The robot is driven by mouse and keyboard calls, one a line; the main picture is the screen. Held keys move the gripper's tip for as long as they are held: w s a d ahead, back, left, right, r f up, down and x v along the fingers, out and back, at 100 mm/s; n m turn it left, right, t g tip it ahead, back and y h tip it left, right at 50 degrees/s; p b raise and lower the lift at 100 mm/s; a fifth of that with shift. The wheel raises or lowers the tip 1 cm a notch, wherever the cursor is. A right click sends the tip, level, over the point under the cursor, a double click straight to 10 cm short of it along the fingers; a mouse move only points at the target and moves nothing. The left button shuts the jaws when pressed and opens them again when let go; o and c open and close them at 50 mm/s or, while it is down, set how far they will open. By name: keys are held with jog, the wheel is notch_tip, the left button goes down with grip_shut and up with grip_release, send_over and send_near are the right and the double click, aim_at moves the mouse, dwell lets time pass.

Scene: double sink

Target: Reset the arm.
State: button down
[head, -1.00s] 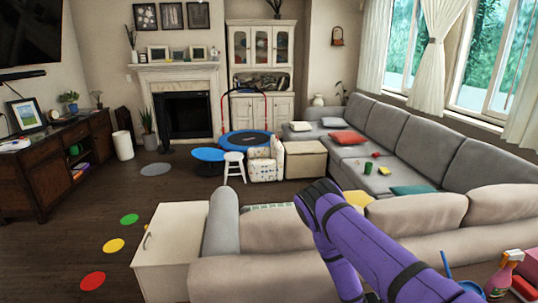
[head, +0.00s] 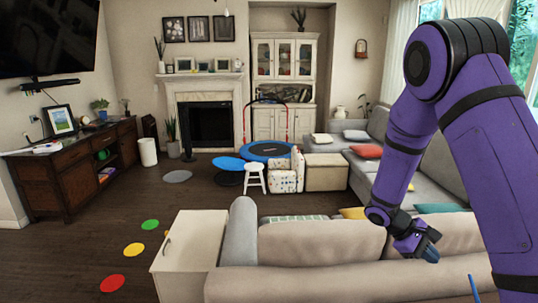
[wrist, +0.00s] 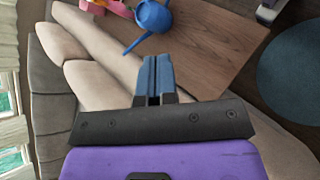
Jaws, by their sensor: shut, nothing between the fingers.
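My gripper (head: 430,246) hangs at the end of my purple arm in the head view, over the back of the near sofa. It is shut and empty. In the wrist view its blue fingers (wrist: 153,78) are together, pointing toward a wooden surface (wrist: 205,50). The arm is bent, with its elbow high at the right of the head view.
The near sofa (head: 320,245) lies below my gripper, with a white cabinet (head: 187,255) to its left. A blue watering can (wrist: 153,17) shows at the top of the wrist view. Open floor (head: 180,205) with coloured discs lies at the left.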

jog(key=s+a+r+m+t+y, duration=0.2)
jog(key=s+a+r+t+y, duration=0.1)
jog(key=s+r, duration=0.5)
jog(key=s+a+r+m+t+y, duration=0.2)
jog(key=s+a+r, duration=0.3)
jog(key=s+r, duration=0.3)
jog(key=s+a+r+m+t+y, duration=0.1)
jog(key=s+a+r+t+y, duration=0.3)
jog(key=s+r, duration=0.3)
jog(key=shift+s+r+m+t+y, duration=0.3)
jog(key=shift+s+r+m+t, duration=0.1)
jog(key=shift+r, duration=2.4)
jog(key=shift+a, duration=0.1)
